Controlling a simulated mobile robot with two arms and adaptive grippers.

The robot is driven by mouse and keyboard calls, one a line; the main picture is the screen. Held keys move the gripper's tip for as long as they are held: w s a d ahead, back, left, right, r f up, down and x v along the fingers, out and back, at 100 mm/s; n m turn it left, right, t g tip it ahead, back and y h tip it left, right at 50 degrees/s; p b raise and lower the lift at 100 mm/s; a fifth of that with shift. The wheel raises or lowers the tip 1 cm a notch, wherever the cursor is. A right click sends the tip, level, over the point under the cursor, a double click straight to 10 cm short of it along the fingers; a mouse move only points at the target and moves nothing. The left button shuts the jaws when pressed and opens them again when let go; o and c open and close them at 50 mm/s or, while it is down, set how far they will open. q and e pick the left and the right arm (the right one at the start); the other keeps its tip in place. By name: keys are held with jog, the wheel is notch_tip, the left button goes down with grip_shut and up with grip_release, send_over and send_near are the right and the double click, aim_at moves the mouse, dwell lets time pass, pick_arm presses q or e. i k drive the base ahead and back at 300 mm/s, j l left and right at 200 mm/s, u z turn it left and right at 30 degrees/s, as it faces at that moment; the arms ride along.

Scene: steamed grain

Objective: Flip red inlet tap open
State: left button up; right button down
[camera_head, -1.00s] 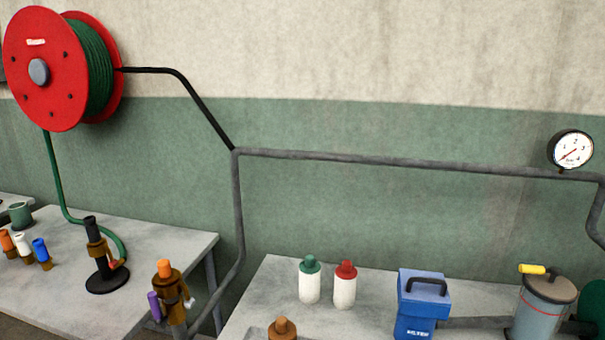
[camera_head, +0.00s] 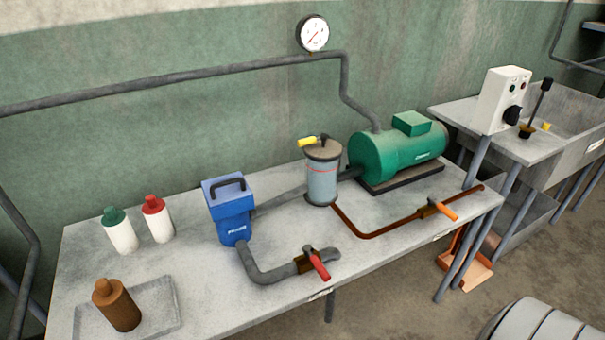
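The red inlet tap (camera_head: 318,265) is a red lever handle on a brown valve body at the end of a grey pipe (camera_head: 268,273). The pipe bends down and right from a blue filter box (camera_head: 231,209) on the grey table (camera_head: 220,296). The red handle lies slanted across the pipe, toward the table's front edge. Neither of my grippers shows in the head view.
A grey canister with a yellow-handled tap (camera_head: 322,174) and a green pump (camera_head: 398,153) stand further back. A brown pipe carries an orange-handled tap (camera_head: 438,208). Bottles stand at left. A brown bottle (camera_head: 116,305) sits in a tray. A grey ribbed object (camera_head: 530,325) is at lower right.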

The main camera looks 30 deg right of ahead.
aim_at(308, 250)
jog(key=z, duration=1.15)
jog(key=l, duration=0.15)
jog(key=u, duration=0.05)
